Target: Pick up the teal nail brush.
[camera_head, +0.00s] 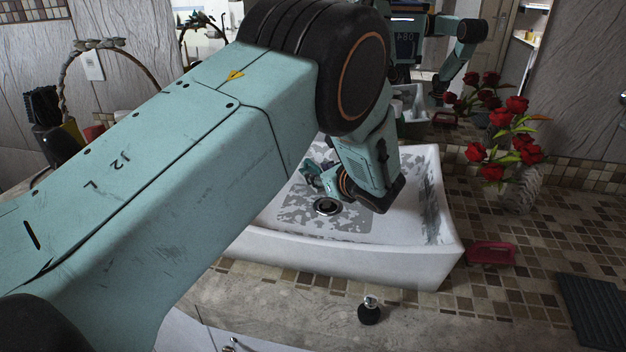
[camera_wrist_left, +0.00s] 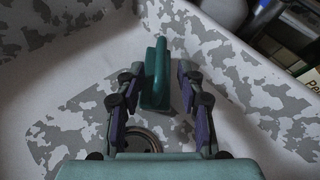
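The teal nail brush (camera_wrist_left: 155,84) shows in the left wrist view, between the two fingers of my left gripper (camera_wrist_left: 160,92). It lies close to the left finger, and a gap shows between it and the right finger. The gripper is open. In the head view my left gripper (camera_head: 322,178) is low inside the white sink (camera_head: 350,262), near the drain (camera_head: 327,206). My forearm and wrist cover part of the sink there, and I cannot clearly tell the brush from the fingers. My right gripper is not in view.
A mirror behind reflects the robot. The sink walls surround my left gripper.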

